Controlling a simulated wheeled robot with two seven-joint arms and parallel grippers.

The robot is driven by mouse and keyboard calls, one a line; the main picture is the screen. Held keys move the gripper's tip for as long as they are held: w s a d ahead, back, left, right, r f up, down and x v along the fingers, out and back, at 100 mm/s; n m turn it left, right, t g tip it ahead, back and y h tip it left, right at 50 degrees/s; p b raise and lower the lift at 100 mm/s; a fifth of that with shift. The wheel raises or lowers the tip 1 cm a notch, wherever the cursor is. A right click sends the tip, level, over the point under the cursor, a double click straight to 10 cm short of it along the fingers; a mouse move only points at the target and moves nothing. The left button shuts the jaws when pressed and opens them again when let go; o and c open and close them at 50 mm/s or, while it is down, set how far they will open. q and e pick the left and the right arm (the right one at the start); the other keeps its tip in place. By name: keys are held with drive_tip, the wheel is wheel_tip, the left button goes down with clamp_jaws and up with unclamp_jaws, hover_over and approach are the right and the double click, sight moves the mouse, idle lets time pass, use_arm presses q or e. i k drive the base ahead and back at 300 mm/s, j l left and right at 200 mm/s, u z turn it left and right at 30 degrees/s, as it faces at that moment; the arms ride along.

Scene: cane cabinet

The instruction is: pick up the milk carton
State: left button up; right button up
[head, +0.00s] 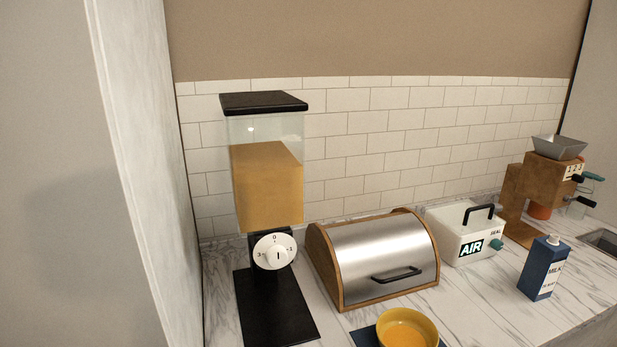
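The milk carton (542,269) is dark blue with a white label reading MILK and a pale cap on top. It stands upright on the marble counter at the right, in front of the white AIR SEAL box and near the counter's front edge. Nothing touches it. Neither of my grippers shows in the head view.
On the marble counter (488,318) stand a cereal dispenser (268,190), a closed bread box (376,258), a white AIR SEAL box (466,236) and a wooden grinder (547,182). A yellow bowl (407,330) sits at the front. A sink (603,241) is at far right.

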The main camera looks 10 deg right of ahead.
sight(546, 260)
drive_tip(key=z, duration=1.8)
